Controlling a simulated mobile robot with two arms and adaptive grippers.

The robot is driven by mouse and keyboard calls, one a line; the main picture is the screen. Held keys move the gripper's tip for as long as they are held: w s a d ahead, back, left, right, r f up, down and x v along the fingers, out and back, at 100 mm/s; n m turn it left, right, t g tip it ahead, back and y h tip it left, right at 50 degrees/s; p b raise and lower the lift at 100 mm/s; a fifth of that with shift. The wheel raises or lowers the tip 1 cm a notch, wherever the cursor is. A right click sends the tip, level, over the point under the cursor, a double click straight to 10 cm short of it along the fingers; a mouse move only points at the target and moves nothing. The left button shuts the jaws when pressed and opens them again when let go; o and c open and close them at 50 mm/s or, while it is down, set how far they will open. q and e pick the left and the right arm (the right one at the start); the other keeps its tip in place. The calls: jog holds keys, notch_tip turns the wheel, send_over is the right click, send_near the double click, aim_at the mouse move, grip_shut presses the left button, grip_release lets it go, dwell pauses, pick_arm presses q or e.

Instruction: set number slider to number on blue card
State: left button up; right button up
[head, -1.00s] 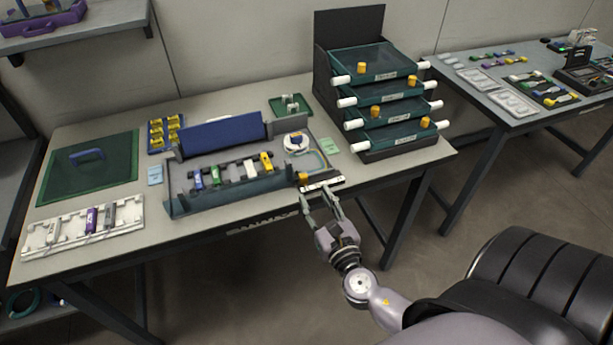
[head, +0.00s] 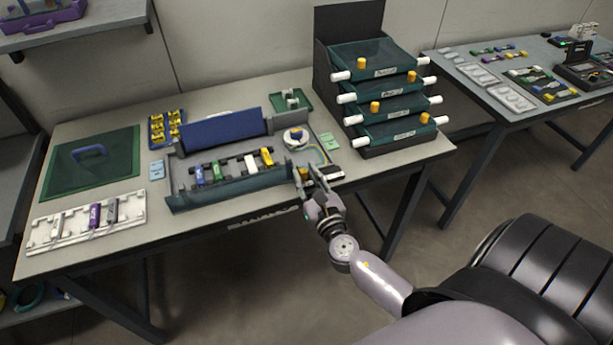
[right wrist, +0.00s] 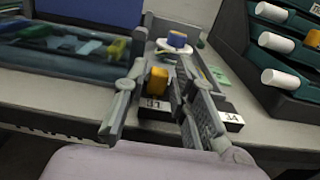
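The number slider (head: 336,173) is a dark strip with white number labels at the front right of the workbench. Its yellow-orange knob (head: 304,173) is near the left end; in the right wrist view the knob (right wrist: 157,79) stands above a label reading 31, with 34 farther right. My right gripper (head: 303,167) is open, its fingers on either side of the knob with visible gaps; it also shows in the right wrist view (right wrist: 158,68). The light-blue card (head: 157,171) lies left of the splicing tray, its writing too small to read. My left gripper is out of view.
The grey tray (head: 235,191) with a blue lid (head: 222,130) stands left of the slider. A round white spool (head: 296,136) and a green card (head: 329,142) lie behind it. A drawer rack (head: 350,60) stands at the back right.

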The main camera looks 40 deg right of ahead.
aim_at(341, 175)
grip_shut()
dwell(0.4)
jog(key=d, duration=0.3)
jog(key=s+d+b, duration=0.1)
jog(key=d, duration=0.2)
jog(key=s+d+b, duration=0.1)
jog(key=d, duration=0.2)
jog(key=shift+s+f, duration=0.1)
jog(key=shift+f, duration=0.05)
jog(key=shift+o, duration=1.9)
grip_release()
jog(key=shift+d, duration=0.15)
jog(key=shift+s, duration=0.1)
